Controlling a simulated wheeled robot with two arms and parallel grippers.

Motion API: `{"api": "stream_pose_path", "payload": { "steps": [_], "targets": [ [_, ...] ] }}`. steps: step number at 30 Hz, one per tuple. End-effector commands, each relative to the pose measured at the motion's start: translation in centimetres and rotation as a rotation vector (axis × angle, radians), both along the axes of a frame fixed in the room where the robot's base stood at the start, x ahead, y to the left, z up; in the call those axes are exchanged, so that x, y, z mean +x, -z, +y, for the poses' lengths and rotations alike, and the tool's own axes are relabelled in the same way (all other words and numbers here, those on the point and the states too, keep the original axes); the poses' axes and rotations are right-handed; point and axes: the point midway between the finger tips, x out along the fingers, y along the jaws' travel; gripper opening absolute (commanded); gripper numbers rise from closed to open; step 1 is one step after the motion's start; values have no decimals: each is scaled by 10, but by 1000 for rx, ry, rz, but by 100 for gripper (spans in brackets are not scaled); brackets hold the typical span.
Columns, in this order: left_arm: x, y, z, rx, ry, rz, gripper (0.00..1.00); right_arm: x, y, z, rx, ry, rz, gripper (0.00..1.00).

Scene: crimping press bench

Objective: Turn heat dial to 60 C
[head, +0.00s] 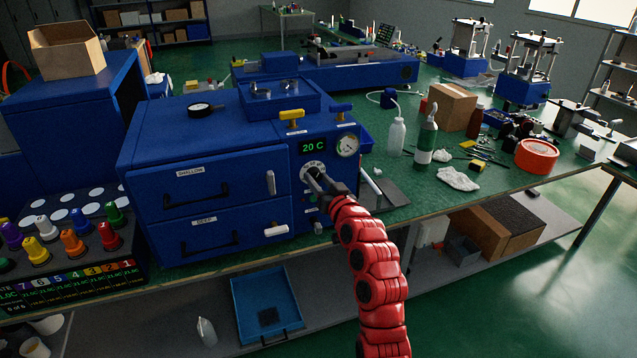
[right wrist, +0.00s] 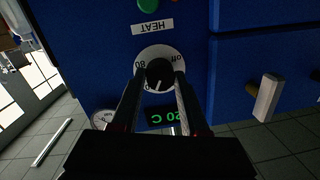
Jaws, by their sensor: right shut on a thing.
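The heat dial (head: 312,170) is a round white-faced dial on the front panel of the blue press. In the right wrist view, which is upside down, it has a black knob (right wrist: 160,72) with a white pointer line, and "80" and "off" can be read on its face. My right gripper (head: 320,182) is shut on the knob, one finger on each side. The green display (head: 313,147) above the dial reads 20 C. The HEAT label (right wrist: 152,26) shows in the right wrist view. My left gripper is not in view.
A round gauge (head: 347,145) sits right of the display. Yellow (head: 291,116) and blue (head: 341,109) handles stand above it. A white lever (head: 270,182) is left of the dial. Bottles (head: 396,136) and a red tape roll (head: 537,155) are on the bench to the right.

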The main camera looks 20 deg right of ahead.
Motion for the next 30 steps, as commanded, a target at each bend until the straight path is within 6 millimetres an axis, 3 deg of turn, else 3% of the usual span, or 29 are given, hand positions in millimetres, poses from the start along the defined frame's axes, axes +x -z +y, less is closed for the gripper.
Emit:
{"api": "stream_pose_path", "payload": {
  "steps": [12, 28, 29, 30],
  "targets": [
    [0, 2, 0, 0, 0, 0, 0, 0, 3, 0, 175, 0, 11, 0],
    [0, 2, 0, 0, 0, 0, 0, 0, 3, 1, 196, -2, 13, 0],
    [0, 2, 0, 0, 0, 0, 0, 0, 3, 1, 196, -2, 13, 48],
    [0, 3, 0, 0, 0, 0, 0, 0, 3, 1, 196, -2, 13, 55]
  ]
}}
